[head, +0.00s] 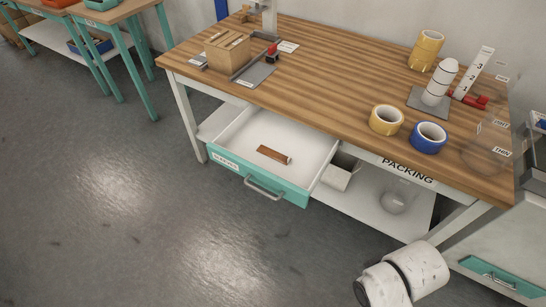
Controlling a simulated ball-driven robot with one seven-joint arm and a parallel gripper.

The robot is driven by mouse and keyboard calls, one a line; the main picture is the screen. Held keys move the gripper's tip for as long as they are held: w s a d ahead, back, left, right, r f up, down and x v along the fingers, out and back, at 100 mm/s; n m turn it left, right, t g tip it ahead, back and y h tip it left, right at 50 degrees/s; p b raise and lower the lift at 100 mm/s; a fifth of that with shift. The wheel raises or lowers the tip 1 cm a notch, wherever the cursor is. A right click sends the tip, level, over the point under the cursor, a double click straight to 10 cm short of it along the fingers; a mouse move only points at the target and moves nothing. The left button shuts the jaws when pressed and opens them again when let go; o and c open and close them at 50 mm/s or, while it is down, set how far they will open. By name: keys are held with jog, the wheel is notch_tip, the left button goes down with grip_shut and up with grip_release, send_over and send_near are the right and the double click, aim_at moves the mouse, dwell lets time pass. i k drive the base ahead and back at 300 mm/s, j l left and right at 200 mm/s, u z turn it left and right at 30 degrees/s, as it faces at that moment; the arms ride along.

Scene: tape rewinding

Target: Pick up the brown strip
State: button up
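The brown strip (273,155) lies flat in the open drawer (308,166) under the left part of the packing table, seen in the head view. It is a short brown bar with a lighter end at its right. The drawer is white inside with a teal front and a grey handle, and it is pulled out. Nothing covers the strip. Part of my white arm shows at the bottom right, apart from the drawer. My gripper is not in view.
The wooden table (340,70) holds a cardboard box (228,52), a yellow tape roll (386,119), a blue tape roll (429,137) and a white cylinder on a grey plate. A lower shelf (375,214) lies right of the drawer. The floor in front is clear.

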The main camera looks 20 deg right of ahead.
aim_at(264, 150)
jog(key=i+l, duration=0.2)
jog(key=i, duration=0.25)
jog(key=i+l, duration=0.2)
jog(key=i, duration=0.25)
